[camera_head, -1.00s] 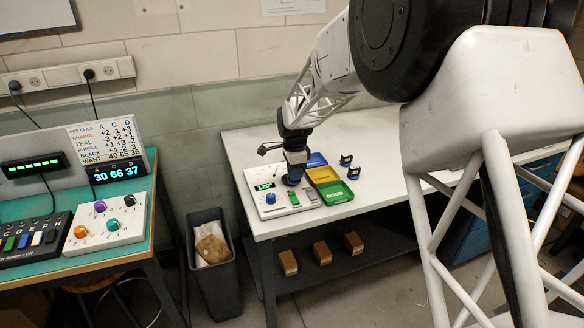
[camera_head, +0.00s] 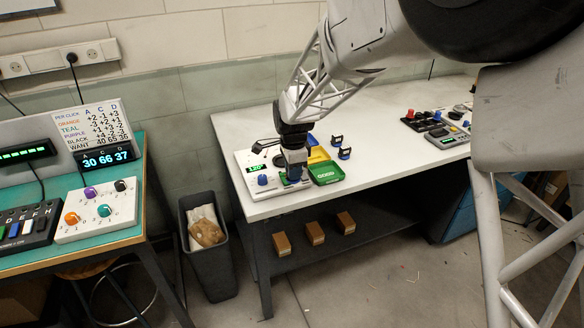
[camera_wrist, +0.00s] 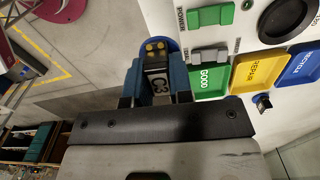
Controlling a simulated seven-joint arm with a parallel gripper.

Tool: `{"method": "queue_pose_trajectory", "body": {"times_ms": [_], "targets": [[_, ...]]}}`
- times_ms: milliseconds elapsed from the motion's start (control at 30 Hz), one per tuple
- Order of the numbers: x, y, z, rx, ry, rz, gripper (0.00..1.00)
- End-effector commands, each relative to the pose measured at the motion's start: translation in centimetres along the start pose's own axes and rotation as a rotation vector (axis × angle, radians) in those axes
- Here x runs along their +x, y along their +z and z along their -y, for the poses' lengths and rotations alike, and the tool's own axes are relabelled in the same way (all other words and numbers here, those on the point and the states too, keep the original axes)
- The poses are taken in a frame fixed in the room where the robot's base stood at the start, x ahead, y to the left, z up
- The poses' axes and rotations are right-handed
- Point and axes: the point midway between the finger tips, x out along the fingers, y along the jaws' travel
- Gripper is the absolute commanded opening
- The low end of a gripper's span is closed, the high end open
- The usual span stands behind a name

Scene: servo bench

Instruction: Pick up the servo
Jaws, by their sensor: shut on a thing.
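My gripper (camera_head: 293,178) is low over the front of the white tester box (camera_head: 245,160). In the wrist view its blue fingers (camera_wrist: 157,92) are shut on a servo (camera_wrist: 157,68), dark with a "C3" label, brass-coloured contacts and a rounded blue end. In the head view the gripper mostly hides the held servo. I cannot tell whether it touches the box. Two other dark and blue servos (camera_head: 344,153) stand on the white table behind the trays. One small servo also shows in the wrist view (camera_wrist: 262,102).
Green "GOOD" tray (camera_head: 326,173), yellow tray (camera_head: 317,154) and blue tray (camera_wrist: 300,65) adjoin the box. More devices (camera_head: 438,126) stand farther right. The white table (camera_head: 400,160) between is clear.

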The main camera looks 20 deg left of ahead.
Motion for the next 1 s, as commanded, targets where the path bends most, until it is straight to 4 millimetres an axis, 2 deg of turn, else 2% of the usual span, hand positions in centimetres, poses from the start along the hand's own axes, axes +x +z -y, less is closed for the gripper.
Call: {"method": "queue_pose_trajectory", "body": {"times_ms": [667, 867, 1000], "targets": [[0.0, -0.1, 0.1, 0.0, 0.0, 0.0, 0.0], [-0.1, -1.7, 1.1, 0.002, -0.001, 0.0, 0.0], [-0.1, -4.2, 2.6, 0.004, 0.0, -0.001, 0.0]]}}
